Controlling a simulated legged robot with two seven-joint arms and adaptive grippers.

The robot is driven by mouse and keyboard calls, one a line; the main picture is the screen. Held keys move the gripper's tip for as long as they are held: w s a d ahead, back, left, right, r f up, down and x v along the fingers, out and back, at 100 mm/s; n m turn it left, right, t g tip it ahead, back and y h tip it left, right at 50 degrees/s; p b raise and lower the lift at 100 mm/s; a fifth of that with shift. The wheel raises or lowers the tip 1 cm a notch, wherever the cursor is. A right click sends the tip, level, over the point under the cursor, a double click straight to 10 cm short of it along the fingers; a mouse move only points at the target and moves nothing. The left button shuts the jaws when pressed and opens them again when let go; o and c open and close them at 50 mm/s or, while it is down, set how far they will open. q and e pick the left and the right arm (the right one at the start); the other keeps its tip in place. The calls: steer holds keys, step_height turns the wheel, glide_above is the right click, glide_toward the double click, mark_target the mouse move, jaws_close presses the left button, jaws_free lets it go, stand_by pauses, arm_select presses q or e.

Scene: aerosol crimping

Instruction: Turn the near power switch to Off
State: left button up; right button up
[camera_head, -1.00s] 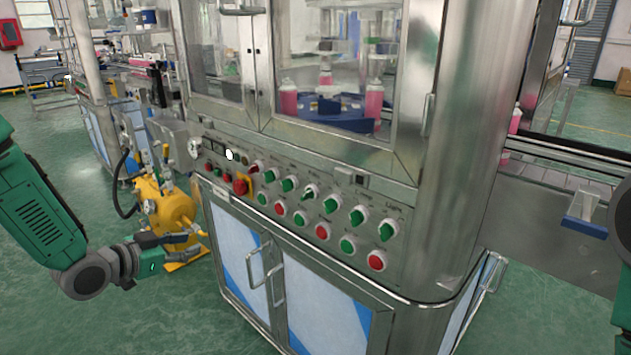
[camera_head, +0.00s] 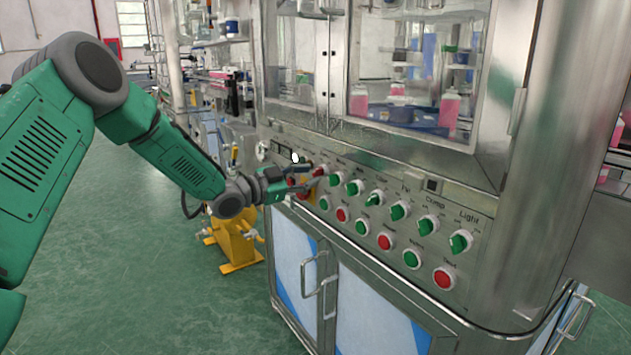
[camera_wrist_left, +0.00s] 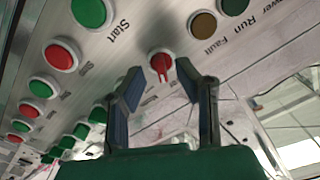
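The red rotary switch (camera_head: 319,170) is at the left end of the panel's upper knob row, partly hidden by my left gripper in the head view. In the left wrist view the red switch (camera_wrist_left: 161,64) is a round knob with a raised grip, on a pale ring. My left gripper (camera_head: 307,178) is at the panel front. In the wrist view its two fingers (camera_wrist_left: 159,76) are apart, one on each side of the switch, with a gap to it. I cannot tell whether the tips reach past the knob. The switch's label is not readable. My right gripper is not in view.
Green rotary knobs (camera_head: 398,210) continue to the right along the panel (camera_head: 470,190), with red and green push buttons (camera_head: 385,241) below. The large red knob on a yellow plate is mostly hidden behind my gripper. A glass-doored cabinet rises above; a yellow machine (camera_head: 238,235) stands behind.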

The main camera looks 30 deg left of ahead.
arm_select(q)
steer(key=shift+x, duration=1.15)
jaws_close()
